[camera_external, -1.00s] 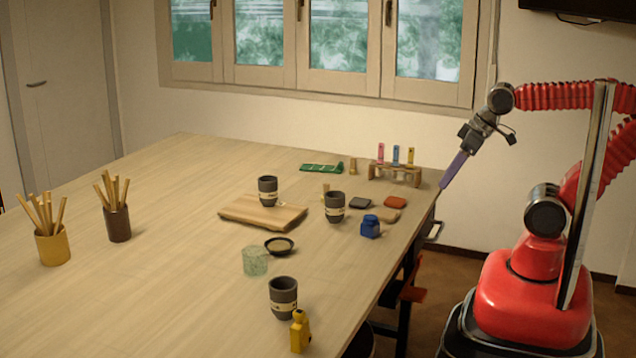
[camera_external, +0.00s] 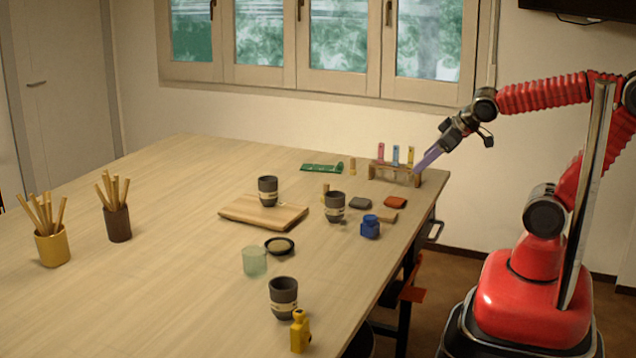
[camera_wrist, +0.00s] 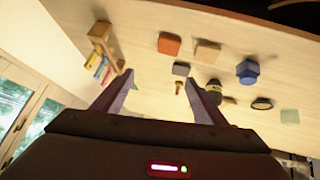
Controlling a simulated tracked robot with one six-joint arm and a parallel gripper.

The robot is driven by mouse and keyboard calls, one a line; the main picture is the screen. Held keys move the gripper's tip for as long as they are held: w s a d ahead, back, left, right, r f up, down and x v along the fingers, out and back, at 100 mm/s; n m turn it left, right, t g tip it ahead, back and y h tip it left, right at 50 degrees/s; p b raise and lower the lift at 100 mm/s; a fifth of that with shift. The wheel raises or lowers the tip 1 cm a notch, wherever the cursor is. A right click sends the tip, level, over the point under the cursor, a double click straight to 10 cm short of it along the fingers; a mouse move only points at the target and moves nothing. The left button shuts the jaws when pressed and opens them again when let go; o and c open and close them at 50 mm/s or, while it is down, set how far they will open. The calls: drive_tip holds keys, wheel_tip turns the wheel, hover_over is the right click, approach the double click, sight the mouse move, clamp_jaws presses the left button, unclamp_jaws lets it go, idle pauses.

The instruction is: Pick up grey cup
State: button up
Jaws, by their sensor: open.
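Three dark grey cups with a pale band stand upright on the table: one (camera_external: 268,191) on the wooden board, one (camera_external: 335,207) just right of the board, and one (camera_external: 284,298) near the front. My gripper (camera_external: 420,166) is open and empty, in the air at the table's right edge beside the tube rack, apart from every cup. In the wrist view, my gripper (camera_wrist: 160,82) has its two fingers spread. A dark banded cup (camera_wrist: 215,90) shows there, partly hidden by the right finger.
Near the cups are a wooden board (camera_external: 247,214), blue jar (camera_external: 370,228), dark dish (camera_external: 279,246), green glass (camera_external: 255,261) and yellow bottle (camera_external: 300,332). The tube rack (camera_external: 396,175) is by my gripper. Brush pots (camera_external: 118,224) stand left. The table's left middle is clear.

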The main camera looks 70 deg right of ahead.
drive_tip(key=w+d+n+t, duration=0.2)
drive_tip(key=w+d+t, duration=0.1)
drive_tip(key=w, duration=0.6)
drive_tip(key=n+y, duration=0.6)
drive_tip(key=y, duration=0.5)
approach(335, 208)
drive_tip(key=d, duration=0.1)
drive_tip(key=s+d, duration=0.1)
drive_tip(key=d, duration=0.1)
drive_tip(key=d+r, duration=0.1)
drive_tip(key=shift+s+d, duration=0.3)
drive_tip(key=shift+d, duration=0.05)
drive_tip(key=shift+w+f, duration=0.1)
drive_tip(key=shift+x, duration=4.25)
drive_tip(key=shift+f, duration=0.1)
